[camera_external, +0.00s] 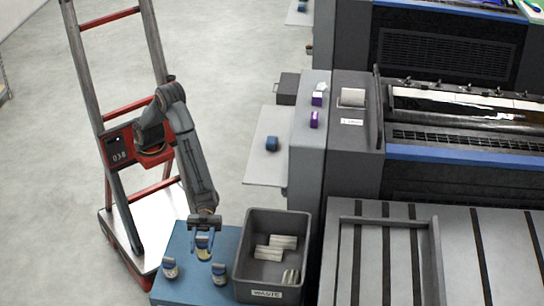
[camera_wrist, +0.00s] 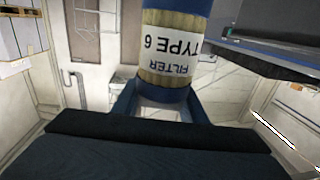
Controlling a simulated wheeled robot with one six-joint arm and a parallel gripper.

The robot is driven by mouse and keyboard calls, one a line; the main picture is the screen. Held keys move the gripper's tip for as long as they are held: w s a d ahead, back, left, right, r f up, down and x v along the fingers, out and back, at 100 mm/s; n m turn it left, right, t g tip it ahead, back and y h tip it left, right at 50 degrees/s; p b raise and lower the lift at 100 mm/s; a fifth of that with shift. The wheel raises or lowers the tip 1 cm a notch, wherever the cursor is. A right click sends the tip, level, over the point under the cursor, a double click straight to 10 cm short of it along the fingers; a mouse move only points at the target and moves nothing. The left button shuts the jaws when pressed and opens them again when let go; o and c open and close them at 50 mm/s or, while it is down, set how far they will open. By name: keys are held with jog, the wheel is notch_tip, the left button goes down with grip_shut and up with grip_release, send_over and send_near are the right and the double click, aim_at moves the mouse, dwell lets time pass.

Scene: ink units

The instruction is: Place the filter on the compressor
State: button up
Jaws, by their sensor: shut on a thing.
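My gripper (camera_external: 204,236) is shut on a filter (camera_external: 203,251) above the blue-topped surface (camera_external: 186,245), at the lower middle of the external view. In the wrist view the same filter (camera_wrist: 170,50) is a tan cylinder with blue ends and a white label reading "FILTER TYPE 6", upside down in the picture. It sits between the blue fingers. Two similar filters stand on the blue surface, one at the left (camera_external: 170,268) and one at the right (camera_external: 219,274). I cannot tell whether the held filter touches the surface. I cannot tell which thing is the compressor.
A blue cylinder (camera_external: 272,143) sits on a light side shelf (camera_external: 262,170) by the grey machine (camera_external: 308,150). Purple items lie on the machine. Open floor lies behind.

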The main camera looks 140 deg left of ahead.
jog(key=s+d+f+m+g+h+b, duration=0.1)
jog(key=s+d+f+b, duration=0.1)
jog(key=f, duration=1)
jog(key=shift+s+d+f+h+b, duration=0.25)
jog(key=shift+s+d+h+b, duration=0.15)
jog(key=shift+s+d, duration=0.4)
jog(key=shift+w+d+f, duration=0.15)
jog(key=o, duration=1.4)
jog(key=p+v, duration=0.1)
jog(key=v, duration=1.1)
jog(key=shift+r, duration=0.35)
